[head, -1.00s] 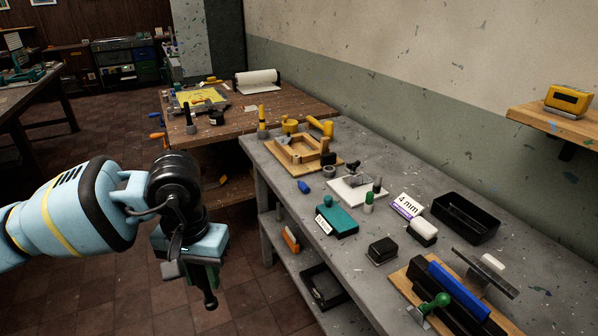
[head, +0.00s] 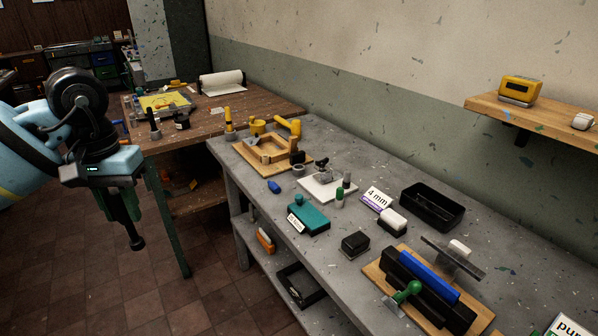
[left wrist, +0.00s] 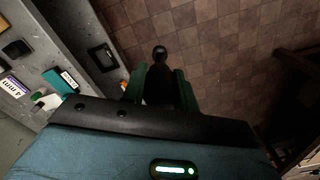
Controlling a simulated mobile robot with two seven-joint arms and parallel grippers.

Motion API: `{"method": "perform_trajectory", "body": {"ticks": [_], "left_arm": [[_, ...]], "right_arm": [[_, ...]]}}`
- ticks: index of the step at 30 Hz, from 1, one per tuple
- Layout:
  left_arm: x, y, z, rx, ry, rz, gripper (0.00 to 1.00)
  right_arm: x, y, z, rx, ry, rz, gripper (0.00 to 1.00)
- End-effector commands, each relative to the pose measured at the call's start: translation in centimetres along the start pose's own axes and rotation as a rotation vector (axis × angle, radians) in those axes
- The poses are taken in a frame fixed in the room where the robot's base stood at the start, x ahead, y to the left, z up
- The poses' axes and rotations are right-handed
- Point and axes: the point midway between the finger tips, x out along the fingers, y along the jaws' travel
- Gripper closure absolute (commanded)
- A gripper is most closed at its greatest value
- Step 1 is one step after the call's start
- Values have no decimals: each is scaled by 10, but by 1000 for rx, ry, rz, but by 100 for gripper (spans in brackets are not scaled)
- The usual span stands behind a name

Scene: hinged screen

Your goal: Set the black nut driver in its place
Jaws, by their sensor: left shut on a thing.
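My left gripper (head: 126,205) is at the left of the head view, over the floor and away from the grey bench (head: 345,262). It is shut on the black nut driver (head: 136,240), which hangs down below the fingers. In the left wrist view the driver (left wrist: 158,78) stands between the green fingers, its rounded black end outward. On the bench are a teal block (head: 310,219) with a small white label and a white plate (head: 318,190) with upright pieces on it. I cannot tell which spot is the driver's place. My right gripper is out of view.
A "4 mm" card (head: 377,199), a black tray (head: 432,208), a black block (head: 355,243) and a wooden board (head: 378,281) with a blue bar crowd the bench. A wooden tray (head: 268,154) is farther back. A brown table (head: 215,118) adjoins the bench's far end.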

Motion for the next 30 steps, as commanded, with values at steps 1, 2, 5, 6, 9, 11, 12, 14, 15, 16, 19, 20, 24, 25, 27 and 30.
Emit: {"method": "perform_trajectory", "body": {"ticks": [1,2,5,6,9,11,12,14,15,16,19,20,24,25,27,30], "left_arm": [[0,0,0,0,1,0,94],[0,0,0,0,1,0,94],[0,0,0,0,1,0,94],[0,0,0,0,1,0,94],[0,0,0,0,1,0,94],[3,1,0,0,0,-1,94],[7,1,0,-1,-2,-1,94],[17,3,1,-3,-4,-2,94],[28,4,2,-3,-6,-1,94],[37,6,3,-5,-7,-1,94],[76,12,9,-10,-10,-1,94],[89,15,12,-10,-10,-1,94],[152,28,32,-8,-11,1,94],[164,31,37,-6,-11,0,94],[193,38,51,-2,-9,1,94],[232,49,75,7,-9,2,94]], "right_arm": [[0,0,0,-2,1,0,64],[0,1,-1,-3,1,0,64],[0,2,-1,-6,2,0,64],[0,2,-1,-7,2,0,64],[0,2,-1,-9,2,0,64],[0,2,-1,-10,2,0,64],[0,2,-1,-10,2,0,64],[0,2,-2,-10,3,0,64],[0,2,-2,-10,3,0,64],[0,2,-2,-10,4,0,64],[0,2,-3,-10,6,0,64],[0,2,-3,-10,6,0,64],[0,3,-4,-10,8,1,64],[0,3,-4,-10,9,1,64],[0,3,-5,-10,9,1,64],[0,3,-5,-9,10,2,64]]}}
